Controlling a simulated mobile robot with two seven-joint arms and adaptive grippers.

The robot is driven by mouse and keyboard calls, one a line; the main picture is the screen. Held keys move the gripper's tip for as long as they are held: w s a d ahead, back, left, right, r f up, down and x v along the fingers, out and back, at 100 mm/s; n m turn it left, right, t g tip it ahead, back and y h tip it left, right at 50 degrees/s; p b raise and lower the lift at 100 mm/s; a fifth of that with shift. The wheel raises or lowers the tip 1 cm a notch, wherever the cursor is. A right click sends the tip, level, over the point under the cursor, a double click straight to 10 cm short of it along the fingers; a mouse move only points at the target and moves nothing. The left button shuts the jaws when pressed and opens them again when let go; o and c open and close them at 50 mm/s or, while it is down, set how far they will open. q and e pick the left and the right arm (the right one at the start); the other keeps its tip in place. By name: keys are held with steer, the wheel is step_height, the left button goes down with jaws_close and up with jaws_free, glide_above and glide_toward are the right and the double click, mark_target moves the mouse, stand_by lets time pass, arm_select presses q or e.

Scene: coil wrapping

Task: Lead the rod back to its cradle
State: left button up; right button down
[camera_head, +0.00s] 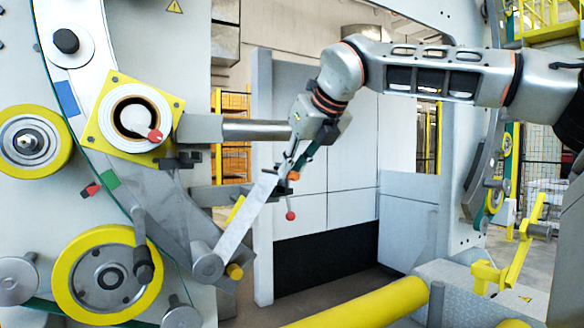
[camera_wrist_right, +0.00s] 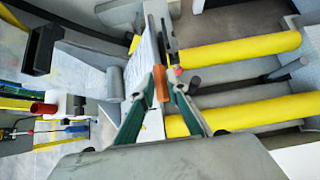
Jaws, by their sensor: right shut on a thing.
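My right gripper (camera_head: 291,174) reaches in from the right and points down, in front of the grey machine. Its two green-edged fingers (camera_wrist_right: 160,92) close around a small orange piece (camera_wrist_right: 161,83), which I take to be the grip of the rod. In the head view the orange piece (camera_head: 294,176) shows at the fingertips, and a red ball (camera_head: 290,215) on a thin stem hangs below. A pale film strip (camera_head: 246,218) runs from near the fingertips down to a grey roller (camera_head: 207,266). I cannot tell which part is the cradle. My left gripper is not in view.
A yellow plate with a white spool (camera_head: 135,116) and a red knob stands left of the gripper. A grey bar (camera_head: 255,130) juts towards my wrist. Yellow wheels (camera_head: 107,276) sit lower left. Long yellow rollers (camera_head: 365,303) lie at the bottom, also in the wrist view (camera_wrist_right: 240,48).

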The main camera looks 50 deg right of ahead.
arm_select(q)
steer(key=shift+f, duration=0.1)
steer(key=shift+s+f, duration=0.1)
arm_select(e)
steer(key=shift+a, duration=0.1)
arm_select(q)
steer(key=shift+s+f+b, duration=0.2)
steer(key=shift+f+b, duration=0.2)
steer(key=shift+b, duration=0.35)
arm_select(e)
steer(key=shift+w+a+r, duration=0.1)
steer(key=shift+w+a, duration=0.15)
steer(key=shift+a, duration=0.5)
steer(key=shift+w+a, duration=0.3)
steer(key=shift+a, duration=0.5)
steer(key=shift+w+a+r, duration=0.1)
steer(key=shift+w+a, duration=0.15)
steer(key=shift+a, duration=0.5)
steer(key=shift+f, duration=0.1)
